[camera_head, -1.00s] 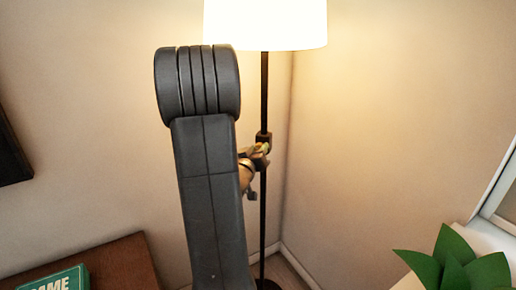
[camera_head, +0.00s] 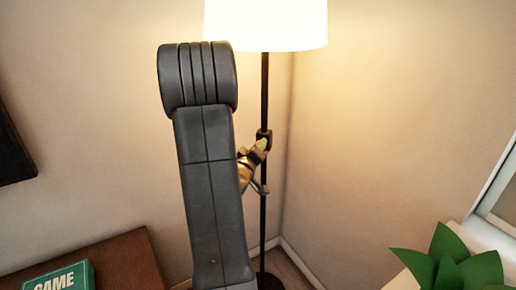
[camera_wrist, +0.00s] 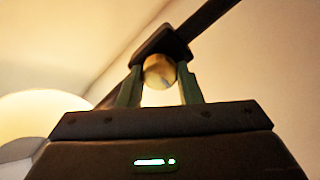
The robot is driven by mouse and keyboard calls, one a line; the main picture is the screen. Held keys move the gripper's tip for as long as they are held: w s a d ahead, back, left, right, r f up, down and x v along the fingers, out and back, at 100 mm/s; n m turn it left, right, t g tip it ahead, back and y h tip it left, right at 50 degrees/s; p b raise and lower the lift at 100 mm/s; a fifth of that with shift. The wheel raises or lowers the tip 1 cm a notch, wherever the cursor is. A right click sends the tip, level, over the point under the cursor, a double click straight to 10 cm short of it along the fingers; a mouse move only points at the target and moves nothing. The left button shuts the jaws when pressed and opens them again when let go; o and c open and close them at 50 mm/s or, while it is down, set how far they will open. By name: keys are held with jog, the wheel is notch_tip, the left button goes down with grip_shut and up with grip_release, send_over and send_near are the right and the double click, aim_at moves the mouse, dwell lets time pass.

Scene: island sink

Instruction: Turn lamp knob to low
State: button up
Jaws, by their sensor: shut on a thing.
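The floor lamp has a lit white shade (camera_head: 266,24) on a thin black pole (camera_head: 264,95). A dark block on the pole carries the lamp knob, a round brass-coloured piece that shows in the wrist view (camera_wrist: 159,72). My gripper (camera_head: 261,145) is at this block, partly hidden behind my own arm in the head view. In the wrist view its two greenish fingers stand on either side of the knob, shut on it. No marking for the low setting can be seen.
A brown table (camera_head: 127,262) with a green game box (camera_head: 62,278) is at the lower left. A green plant (camera_head: 450,262) stands at the lower right near a window frame. Walls meet in a corner just behind the lamp.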

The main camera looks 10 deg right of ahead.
jog(key=o, duration=1)
jog(key=b+v, duration=0.1)
jog(key=v, duration=1.3)
jog(key=shift+b, duration=0.35)
jog(key=shift+w+d, duration=0.1)
jog(key=shift+w, duration=0.05)
jog(key=p+x, duration=0.1)
jog(key=x, duration=1.2)
jog(key=shift+w+d+p, duration=0.15)
jog(key=shift+w+p, duration=0.15)
jog(key=shift+p, duration=0.05)
jog(key=shift+s, duration=0.1)
